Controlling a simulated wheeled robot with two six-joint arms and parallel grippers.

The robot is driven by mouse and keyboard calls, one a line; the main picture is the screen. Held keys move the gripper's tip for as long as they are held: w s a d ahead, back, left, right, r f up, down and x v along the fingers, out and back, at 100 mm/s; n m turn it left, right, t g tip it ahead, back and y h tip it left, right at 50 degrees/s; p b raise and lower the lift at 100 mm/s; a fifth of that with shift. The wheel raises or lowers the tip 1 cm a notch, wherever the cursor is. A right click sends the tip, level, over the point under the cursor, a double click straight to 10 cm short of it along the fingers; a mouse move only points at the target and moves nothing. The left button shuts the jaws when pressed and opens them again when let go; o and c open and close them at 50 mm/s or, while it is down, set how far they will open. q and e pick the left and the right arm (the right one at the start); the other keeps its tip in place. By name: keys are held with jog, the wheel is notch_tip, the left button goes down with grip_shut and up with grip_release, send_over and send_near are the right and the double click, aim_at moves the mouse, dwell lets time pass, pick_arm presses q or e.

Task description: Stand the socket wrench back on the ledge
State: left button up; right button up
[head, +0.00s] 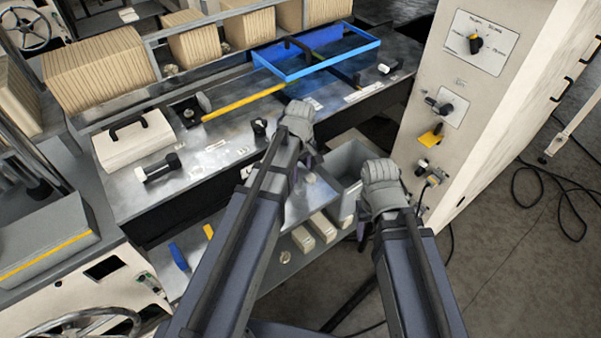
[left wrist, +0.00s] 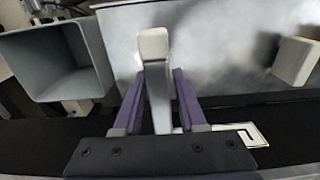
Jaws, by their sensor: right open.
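A pale, upright piece (left wrist: 153,48), which looks like the socket wrench, sits between the fingers of my left gripper (left wrist: 158,85) in the left wrist view. It has a light, wider end and a narrower grey body. The fingers are close against both its sides. In the head view my left gripper (head: 307,170) is at the front edge of the work table (head: 225,165), and the glove-like wrist hides most of what it holds. My right gripper (head: 364,235) is open, at the right beside the grey bin. I cannot tell which surface is the ledge.
The grey bin (head: 349,160) stands between the table and the control cabinet (head: 490,95); it also shows in the left wrist view (left wrist: 55,62). Cream blocks (head: 322,227) sit on the lower shelf. A blue tray (head: 318,55) and a white case (head: 133,140) rest on the table.

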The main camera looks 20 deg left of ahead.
pick_arm(q)
jog(key=shift+o, duration=0.9)
notch_tip(320, 180, up, 12)
jog(key=p, duration=1.2)
jog(key=shift+r, duration=0.2)
jog(key=s+d+m+y, duration=0.1)
jog(key=s+d+m, duration=0.9)
jog(key=s+m, duration=0.4)
jog(key=shift+s+d, duration=0.15)
jog(key=shift+d, duration=0.1)
